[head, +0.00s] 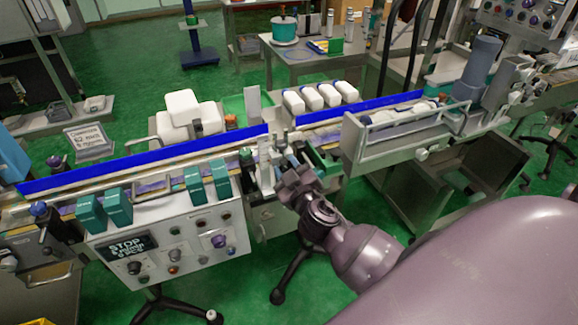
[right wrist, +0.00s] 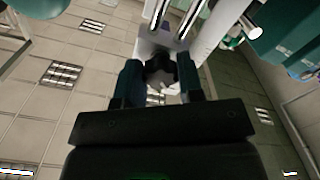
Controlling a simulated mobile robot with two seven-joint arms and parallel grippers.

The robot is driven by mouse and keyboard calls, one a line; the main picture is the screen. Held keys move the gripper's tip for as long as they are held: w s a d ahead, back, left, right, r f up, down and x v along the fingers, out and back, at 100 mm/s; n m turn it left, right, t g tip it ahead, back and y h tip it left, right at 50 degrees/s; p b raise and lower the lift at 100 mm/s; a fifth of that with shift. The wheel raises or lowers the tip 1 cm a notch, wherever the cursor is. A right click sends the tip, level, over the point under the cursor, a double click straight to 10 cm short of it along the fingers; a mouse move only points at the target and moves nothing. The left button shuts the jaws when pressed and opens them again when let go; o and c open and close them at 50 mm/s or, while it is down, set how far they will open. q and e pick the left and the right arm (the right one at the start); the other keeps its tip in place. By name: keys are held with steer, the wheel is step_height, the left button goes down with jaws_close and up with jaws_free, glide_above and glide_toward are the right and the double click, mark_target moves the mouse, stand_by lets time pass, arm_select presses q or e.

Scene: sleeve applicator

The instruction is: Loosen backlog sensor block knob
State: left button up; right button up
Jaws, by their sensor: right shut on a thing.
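My right gripper (head: 281,163) reaches in from the lower right to the front of the conveyor, by the gap between the blue guide rails. In the right wrist view its two dark fingers (right wrist: 160,82) are shut on a dark knob (right wrist: 158,67), one on each side. The knob sits on a pale sensor block (right wrist: 151,48) with metal rods running from it. In the head view the small block (head: 264,165) is partly hidden by the gripper, and the knob cannot be made out. My left gripper is not in view.
Teal cartons (head: 193,188) stand on the conveyor left of the gripper. A control panel (head: 175,245) hangs below them. A metal guard frame (head: 405,130) is close on the right.

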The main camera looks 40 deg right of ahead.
steer(key=n+p, duration=0.1)
steer(key=n, duration=0.2)
steer(key=shift+r+n, duration=0.1)
steer(key=shift+n, duration=0.3)
steer(key=n+p, duration=0.1)
steer(key=n, duration=0.3)
steer(key=shift+n+p, duration=0.3)
steer(key=n+p, duration=0.1)
steer(key=n, duration=0.4)
steer(key=shift+r+p, duration=0.1)
steer(key=shift+p, duration=0.25)
steer(key=n+p, duration=0.1)
steer(key=n, duration=0.4)
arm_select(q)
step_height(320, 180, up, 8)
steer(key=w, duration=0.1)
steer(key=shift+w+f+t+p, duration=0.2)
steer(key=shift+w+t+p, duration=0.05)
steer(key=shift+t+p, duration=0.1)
arm_select(e)
steer(key=shift+n, duration=0.3)
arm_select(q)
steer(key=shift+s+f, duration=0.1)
arm_select(e)
steer(key=o, duration=0.9)
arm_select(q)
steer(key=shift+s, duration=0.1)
